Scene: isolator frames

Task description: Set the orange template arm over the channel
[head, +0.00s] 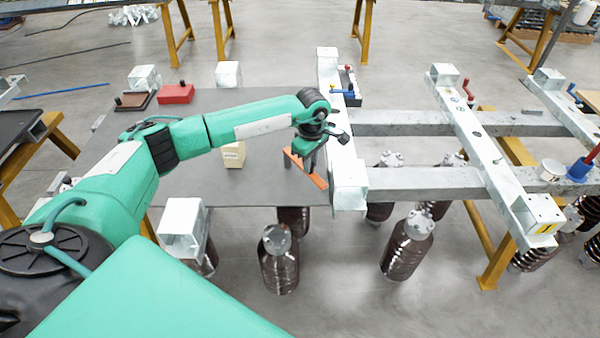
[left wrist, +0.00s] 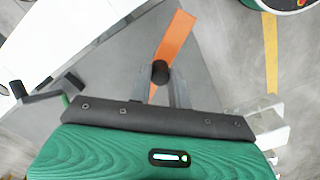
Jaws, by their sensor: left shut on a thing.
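The orange template arm (head: 317,181) is a flat orange strip, seen beside the near-left part of the steel frame in the head view. My left gripper (head: 309,163) is shut on it. In the left wrist view the orange strip (left wrist: 177,38) runs up from a dark round knob (left wrist: 160,72), which sits between the fingers of my left gripper (left wrist: 161,90). The steel channel (head: 343,150) runs lengthwise just right of the gripper. The strip looks apart from it, but the height between them is hard to tell. My right gripper does not show.
A grey table top (head: 265,110) lies under my left arm, with a red box (head: 176,94) and a cream block (head: 233,154) on it. Steel cross beams (head: 430,181) extend right from the channel. Brown insulators (head: 407,250) stand below. A blue-handled tool (head: 344,93) lies near the channel.

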